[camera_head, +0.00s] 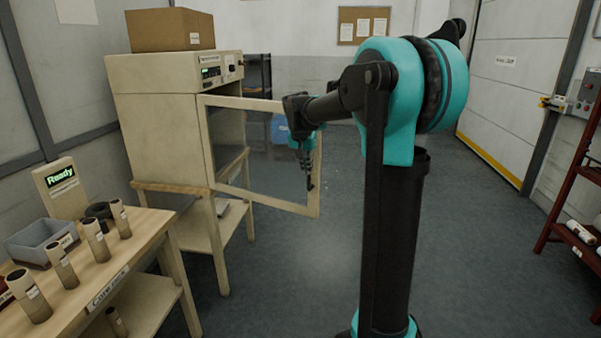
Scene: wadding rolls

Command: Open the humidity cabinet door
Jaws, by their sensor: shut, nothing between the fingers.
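The humidity cabinet (159,134) is a cream box with a control panel, on a wooden stand at the left. Its glass-paned door (262,206) stands swung wide open toward the right, with its hinge edge at the cabinet. My gripper (309,186) points down in front of the door's free edge in this view, shut and empty. I cannot tell whether the gripper touches the door frame. The door's handle is not clearly visible, and my arm hides part of the upper right of the door.
A cardboard box (170,30) sits on top of the cabinet. A wooden table (122,254) at the lower left holds several cardboard tubes, a grey bin (41,243) and a "Ready" sign (62,187). A dark red rack (570,190) stands at the right. The middle floor is clear.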

